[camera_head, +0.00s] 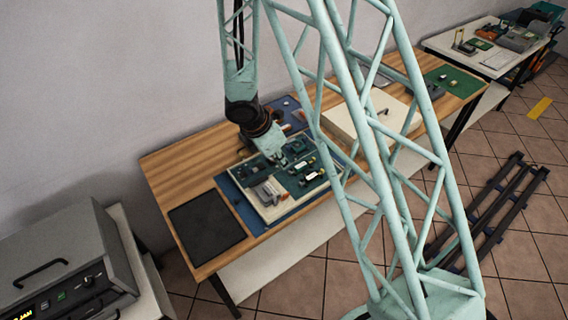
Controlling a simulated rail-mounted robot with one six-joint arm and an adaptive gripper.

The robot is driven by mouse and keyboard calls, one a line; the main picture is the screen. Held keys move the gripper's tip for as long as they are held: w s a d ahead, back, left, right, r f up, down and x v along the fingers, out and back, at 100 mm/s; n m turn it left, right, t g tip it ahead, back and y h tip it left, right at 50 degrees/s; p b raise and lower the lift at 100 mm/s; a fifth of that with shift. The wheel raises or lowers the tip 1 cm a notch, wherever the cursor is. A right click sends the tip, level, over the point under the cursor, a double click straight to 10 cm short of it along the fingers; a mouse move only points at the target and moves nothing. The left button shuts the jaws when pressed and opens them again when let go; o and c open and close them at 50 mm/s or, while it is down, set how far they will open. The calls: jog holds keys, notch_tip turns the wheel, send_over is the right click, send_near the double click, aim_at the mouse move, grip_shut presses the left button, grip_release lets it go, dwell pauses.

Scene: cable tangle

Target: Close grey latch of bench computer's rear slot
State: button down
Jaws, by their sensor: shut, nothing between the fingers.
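The bench computer (307,179) is a dark green board with small parts in a cream tray, lying on a blue mat on the wooden bench. My gripper (281,163) points down over the far part of the board, with its fingers shut and empty. Whether it touches anything there cannot be told. A grey block (267,191) sits at the board's left end. The grey latch and the rear slot are too small to make out, and my gripper hides part of that area.
A black mat (207,222) lies left of the board on the wooden bench (180,170). A cream box (352,122) stands to the right. A grey machine (62,262) is at the lower left. My teal lattice structure crosses the view and hides part of the bench.

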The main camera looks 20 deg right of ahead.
jog(key=shift+p+v, duration=1.65)
jog(key=shift+v, duration=0.95)
